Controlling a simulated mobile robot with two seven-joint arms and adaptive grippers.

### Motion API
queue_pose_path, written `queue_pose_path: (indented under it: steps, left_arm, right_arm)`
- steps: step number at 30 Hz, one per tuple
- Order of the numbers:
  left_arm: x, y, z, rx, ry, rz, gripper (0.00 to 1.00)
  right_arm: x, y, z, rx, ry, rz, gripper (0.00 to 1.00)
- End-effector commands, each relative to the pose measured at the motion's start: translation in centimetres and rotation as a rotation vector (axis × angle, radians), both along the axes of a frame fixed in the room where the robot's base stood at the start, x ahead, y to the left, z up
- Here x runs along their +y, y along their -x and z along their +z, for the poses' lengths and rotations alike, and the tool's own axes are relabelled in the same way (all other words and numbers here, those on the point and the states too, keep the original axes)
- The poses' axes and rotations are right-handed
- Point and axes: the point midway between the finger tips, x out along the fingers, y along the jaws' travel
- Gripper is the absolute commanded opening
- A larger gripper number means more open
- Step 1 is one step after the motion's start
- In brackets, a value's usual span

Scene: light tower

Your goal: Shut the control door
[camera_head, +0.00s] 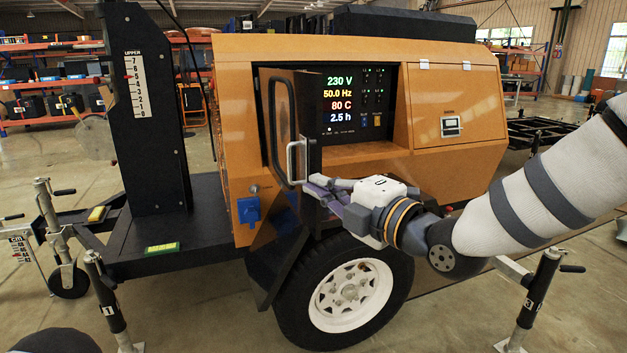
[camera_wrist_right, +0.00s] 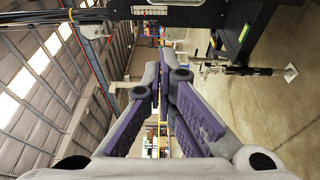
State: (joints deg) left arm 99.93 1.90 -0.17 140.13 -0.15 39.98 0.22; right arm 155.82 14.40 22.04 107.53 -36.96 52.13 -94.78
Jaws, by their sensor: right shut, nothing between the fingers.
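The control door (camera_head: 306,100) is a dark panel that stands open, swung outward at the left side of the lit control panel (camera_head: 355,100). A pale handle (camera_head: 291,163) is on the door. My right gripper (camera_head: 311,188) is shut and empty, with its purple fingertips beside the door near the handle. I cannot tell whether they touch it. In the right wrist view, the fingers of my right gripper (camera_wrist_right: 166,85) are close together with nothing held between them. My left gripper is not in view.
The orange generator housing (camera_head: 450,100) is behind the door. A white-rimmed wheel (camera_head: 350,295) is below my right gripper. A black mast (camera_head: 150,130) rises at the left, and jack legs (camera_head: 535,295) stand on the floor. Open floor (camera_head: 440,320) shows at the front right.

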Motion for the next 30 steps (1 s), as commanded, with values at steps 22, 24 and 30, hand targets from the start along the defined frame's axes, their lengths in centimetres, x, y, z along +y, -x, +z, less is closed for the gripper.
queue_pose_path:
  steps: [22,24,30]
  left_arm:
    - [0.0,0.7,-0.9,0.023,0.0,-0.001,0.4]
    - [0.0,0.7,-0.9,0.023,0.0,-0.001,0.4]
    - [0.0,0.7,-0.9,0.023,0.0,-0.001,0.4]
  right_arm:
    - [1.9,-8.4,-0.2,0.011,-0.003,-0.002,0.0]
    - [1.8,-8.5,-0.3,0.011,-0.003,-0.002,0.0]
    - [1.7,-8.5,-0.3,0.011,-0.003,-0.002,0.0]
